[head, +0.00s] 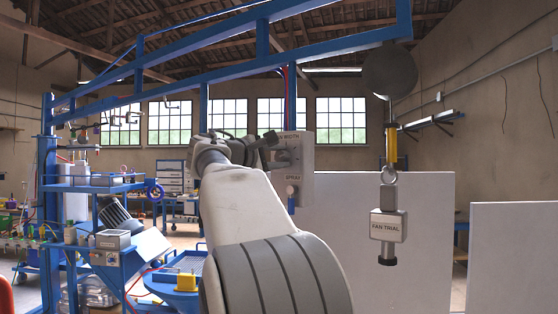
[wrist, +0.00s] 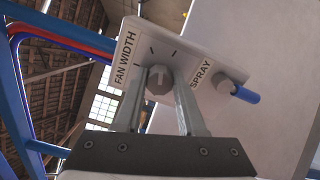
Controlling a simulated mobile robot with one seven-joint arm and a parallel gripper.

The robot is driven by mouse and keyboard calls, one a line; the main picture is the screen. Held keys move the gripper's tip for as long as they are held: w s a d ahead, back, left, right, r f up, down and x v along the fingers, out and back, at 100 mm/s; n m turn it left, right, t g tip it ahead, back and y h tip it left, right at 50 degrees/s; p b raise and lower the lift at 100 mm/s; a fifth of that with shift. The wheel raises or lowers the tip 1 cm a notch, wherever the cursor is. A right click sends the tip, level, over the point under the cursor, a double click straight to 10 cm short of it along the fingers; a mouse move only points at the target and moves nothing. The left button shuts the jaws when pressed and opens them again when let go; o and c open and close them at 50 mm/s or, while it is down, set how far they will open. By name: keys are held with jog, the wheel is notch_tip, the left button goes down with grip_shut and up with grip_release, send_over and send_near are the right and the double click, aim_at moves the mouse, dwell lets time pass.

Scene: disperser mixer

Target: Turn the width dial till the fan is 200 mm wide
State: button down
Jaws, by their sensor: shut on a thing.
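The width dial (wrist: 158,84) is a grey faceted knob on a light panel (wrist: 205,60) lettered FAN WIDTH and SPRAY, with short dark tick marks around the knob. My gripper (wrist: 160,92) has one finger on each side of the dial and is shut on it. Part of the dial is hidden by the fingers, and I cannot read its exact setting. In the head view the control box (head: 304,178) hangs beyond my arm, and my gripper (head: 268,146) reaches its front. The dial is not clear there. No spray fan is visible.
A spray knob (wrist: 232,82) with a blue stub sits beside the dial. A FAN TRIAL unit (head: 388,226) hangs from the blue overhead beam (head: 230,52) at right. White boards (head: 345,235) stand behind. A blue workbench (head: 100,186) is at left.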

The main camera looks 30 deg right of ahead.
dwell(0.4)
jog(key=c, duration=0.5)
grip_release()
jog(key=shift+a, duration=0.1)
jog(key=shift+s+a, duration=0.15)
jog(key=shift+a, duration=0.2)
jog(key=b+v, duration=0.2)
jog(key=v, duration=1.4)
jog(key=shift+s+a, duration=0.2)
